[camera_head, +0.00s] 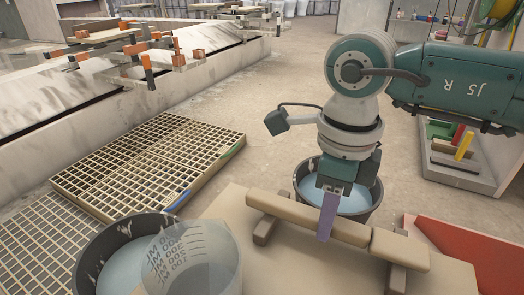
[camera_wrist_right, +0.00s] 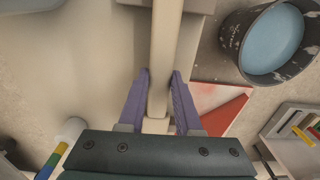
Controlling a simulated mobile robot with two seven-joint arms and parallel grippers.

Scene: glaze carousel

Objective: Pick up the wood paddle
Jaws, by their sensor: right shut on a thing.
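The wood paddle (camera_head: 285,209) is a long beige bar. In the head view it lies across two small blocks, one near each end (camera_head: 265,231), on a beige board (camera_head: 225,207). I cannot tell whether it still touches both blocks. My right gripper (camera_head: 326,225) comes down over its middle, with a purple finger in front of the bar. In the right wrist view the paddle (camera_wrist_right: 166,60) runs between the two purple fingers of my right gripper (camera_wrist_right: 160,80), which is shut on it. My left gripper is not in view.
A dark bucket of pale blue liquid (camera_head: 377,199) stands just behind the paddle. Another dark bucket (camera_head: 90,250) and a clear measuring jug (camera_head: 200,265) are at the front left. A red panel (camera_head: 450,240) is at the right. Slatted grating (camera_head: 150,160) lies at left.

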